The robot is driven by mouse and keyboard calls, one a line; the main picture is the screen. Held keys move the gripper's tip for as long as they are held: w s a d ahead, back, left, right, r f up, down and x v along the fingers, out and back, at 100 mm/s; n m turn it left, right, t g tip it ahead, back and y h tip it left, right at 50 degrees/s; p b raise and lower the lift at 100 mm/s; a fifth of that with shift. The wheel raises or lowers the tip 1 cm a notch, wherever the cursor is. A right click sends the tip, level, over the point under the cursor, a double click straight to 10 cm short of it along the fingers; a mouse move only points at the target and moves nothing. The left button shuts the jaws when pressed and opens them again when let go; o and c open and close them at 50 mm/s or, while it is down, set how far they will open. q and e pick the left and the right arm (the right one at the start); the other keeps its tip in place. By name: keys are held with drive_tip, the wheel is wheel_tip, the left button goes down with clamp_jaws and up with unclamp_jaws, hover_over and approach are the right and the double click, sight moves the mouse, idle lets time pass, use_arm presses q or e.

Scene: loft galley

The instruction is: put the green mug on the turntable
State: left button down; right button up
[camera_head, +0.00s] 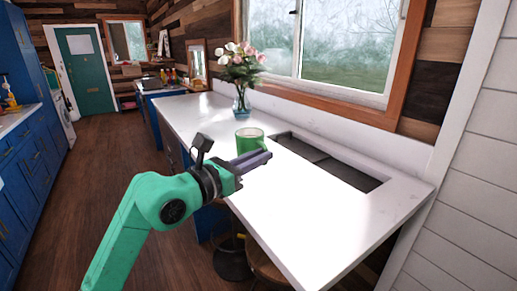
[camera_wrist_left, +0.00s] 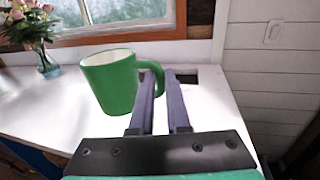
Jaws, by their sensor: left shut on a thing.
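The green mug (camera_head: 247,142) is over the white counter, beside the fingertips of my left gripper (camera_head: 262,158). In the left wrist view the mug (camera_wrist_left: 108,84) looks close to upright, its handle on the right at the finger ends. My left gripper (camera_wrist_left: 162,82) is shut on the mug by its handle. I cannot tell whether the mug's base touches the counter. I see no turntable in either view. My right gripper is not in view.
The white counter (camera_head: 285,220) has a dark rectangular recess (camera_head: 335,168) right of the mug, by the window side. A glass vase of flowers (camera_head: 241,100) stands behind the mug. Stools (camera_head: 232,262) are below the counter's front edge. The near counter top is clear.

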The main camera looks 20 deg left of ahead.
use_arm(q)
drive_tip(key=s+f+n+y, duration=0.1)
drive_tip(key=s+f, duration=0.4)
drive_tip(key=f, duration=0.6)
drive_tip(key=s+a+f+n+t+y, duration=0.1)
drive_tip(key=s+f+y, duration=0.3)
drive_tip(key=f, duration=0.7)
drive_tip(key=s+a+f+n+t+y, duration=0.1)
drive_tip(key=s+f+n+y, duration=0.2)
drive_tip(key=s+f, duration=0.3)
wheel_tip(320, 180, down, 5)
drive_tip(key=shift+f, duration=0.15)
